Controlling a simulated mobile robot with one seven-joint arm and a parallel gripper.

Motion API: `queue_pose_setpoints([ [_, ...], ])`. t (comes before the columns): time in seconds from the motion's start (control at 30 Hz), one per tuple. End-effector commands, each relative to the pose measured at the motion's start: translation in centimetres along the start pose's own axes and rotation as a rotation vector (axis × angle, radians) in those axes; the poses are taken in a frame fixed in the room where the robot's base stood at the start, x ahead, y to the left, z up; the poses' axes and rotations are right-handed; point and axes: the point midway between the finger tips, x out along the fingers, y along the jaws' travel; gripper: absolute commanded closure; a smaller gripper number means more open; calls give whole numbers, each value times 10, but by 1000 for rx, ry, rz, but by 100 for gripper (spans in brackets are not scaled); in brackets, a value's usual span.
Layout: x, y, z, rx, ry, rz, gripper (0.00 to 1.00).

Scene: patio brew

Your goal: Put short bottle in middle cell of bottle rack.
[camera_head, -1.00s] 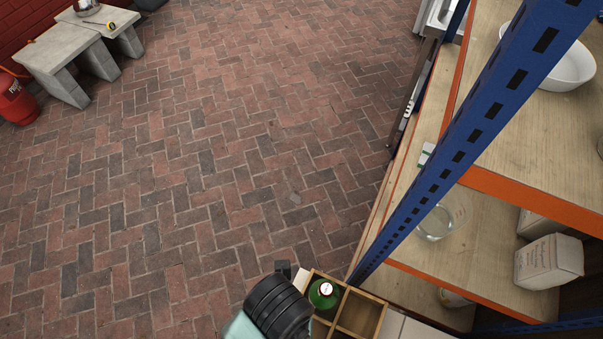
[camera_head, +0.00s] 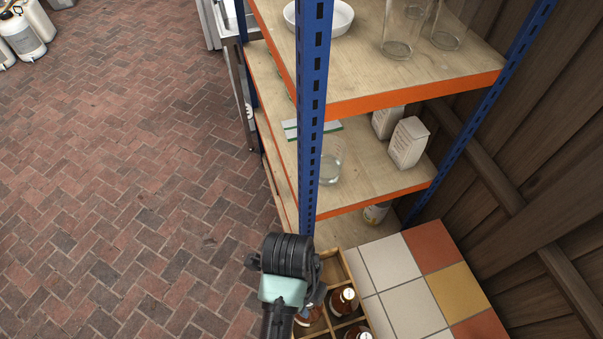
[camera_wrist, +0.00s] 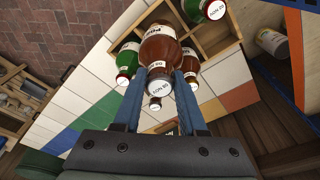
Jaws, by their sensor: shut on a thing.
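My gripper (camera_wrist: 160,78) is shut on a brown bottle (camera_wrist: 161,48) with a white cap, gripped near its neck between the two blue fingers. In the head view, my dark wrist hides most of the fingers. The wooden bottle rack (camera_wrist: 207,47) with its divided cells is behind the held bottle in the wrist view. In the head view, the rack (camera_head: 347,268) is partly hidden by my wrist. Brown bottles (camera_head: 344,299) stand in it there. I cannot tell whether the held bottle is inside a cell or above one. Its lower end and the middle cell are not clearly visible.
Green bottles (camera_wrist: 127,60) and another brown bottle (camera_wrist: 189,64) are close around the held one. A tiled top (camera_head: 405,275) lies right of the rack. A blue-posted shelf (camera_head: 310,130) stands close behind.

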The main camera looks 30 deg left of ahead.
Motion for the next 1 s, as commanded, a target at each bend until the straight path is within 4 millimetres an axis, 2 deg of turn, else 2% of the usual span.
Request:
queue_pose_setpoints([
  [0.2,36,1,5,0,0,3,100],
  [0.37,48,0,7,0,0,0,100],
  [0.6,78,1,12,0,0,2,100],
  [0.73,86,1,13,1,0,0,100],
  [1.0,87,0,13,2,-1,-1,100],
])
